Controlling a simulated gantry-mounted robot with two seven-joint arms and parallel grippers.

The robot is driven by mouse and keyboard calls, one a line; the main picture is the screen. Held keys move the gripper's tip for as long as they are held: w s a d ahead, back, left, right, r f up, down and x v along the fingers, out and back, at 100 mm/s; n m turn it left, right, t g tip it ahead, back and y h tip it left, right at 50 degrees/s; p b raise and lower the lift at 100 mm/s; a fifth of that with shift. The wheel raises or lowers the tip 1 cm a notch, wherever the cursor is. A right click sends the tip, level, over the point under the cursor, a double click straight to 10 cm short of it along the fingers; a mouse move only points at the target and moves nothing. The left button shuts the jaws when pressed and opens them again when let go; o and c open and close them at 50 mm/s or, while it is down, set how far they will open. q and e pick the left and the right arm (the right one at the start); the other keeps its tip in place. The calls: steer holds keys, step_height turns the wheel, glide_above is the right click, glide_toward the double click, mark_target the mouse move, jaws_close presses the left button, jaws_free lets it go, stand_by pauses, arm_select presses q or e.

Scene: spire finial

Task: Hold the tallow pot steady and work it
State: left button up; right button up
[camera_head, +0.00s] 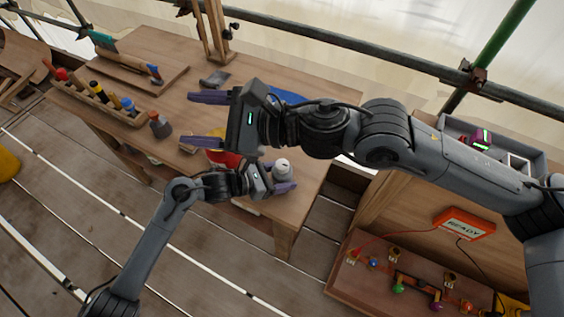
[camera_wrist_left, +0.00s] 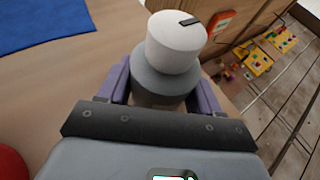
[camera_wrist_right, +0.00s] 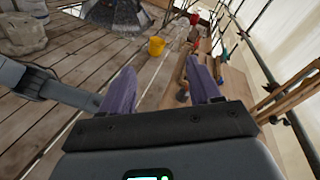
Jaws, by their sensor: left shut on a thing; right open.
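The tallow pot (camera_head: 282,166) looks like a small pot with a white lid above a grey collar, near the front right of the workbench. My left gripper (camera_head: 280,187) is shut on it. In the left wrist view the pot (camera_wrist_left: 176,43) stands between the purple fingers, with a dark mark on its lid and its lower body hidden by the gripper. My right gripper (camera_head: 207,119) is open and empty above the bench, left of the pot; its spread fingers (camera_wrist_right: 162,70) also show in the right wrist view.
The workbench (camera_head: 315,80) holds a blue cloth (camera_head: 287,97), a partly hidden red object (camera_head: 222,157), a small dark bottle (camera_head: 160,125) and a rack of tools (camera_head: 97,95). An orange READY box (camera_head: 464,224) sits at the right. Scaffold rails run behind.

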steer(key=w+d+f+m+t+y, duration=0.25)
steer(key=w+d+t, duration=0.2)
steer(key=d, duration=0.45)
steer(key=d+f+m+t+h, duration=0.2)
steer(key=d+f+m+t, duration=0.25)
steer(key=d+f, duration=0.2)
steer(key=m+h, duration=0.3)
steer(key=m, duration=0.2)
glide_toward(288, 168)
steer(key=x, duration=1.2)
steer(key=shift+s+r, duration=0.1)
steer(key=shift+s, duration=0.05)
steer(key=shift+c, duration=0.2)
steer(key=c, duration=1)
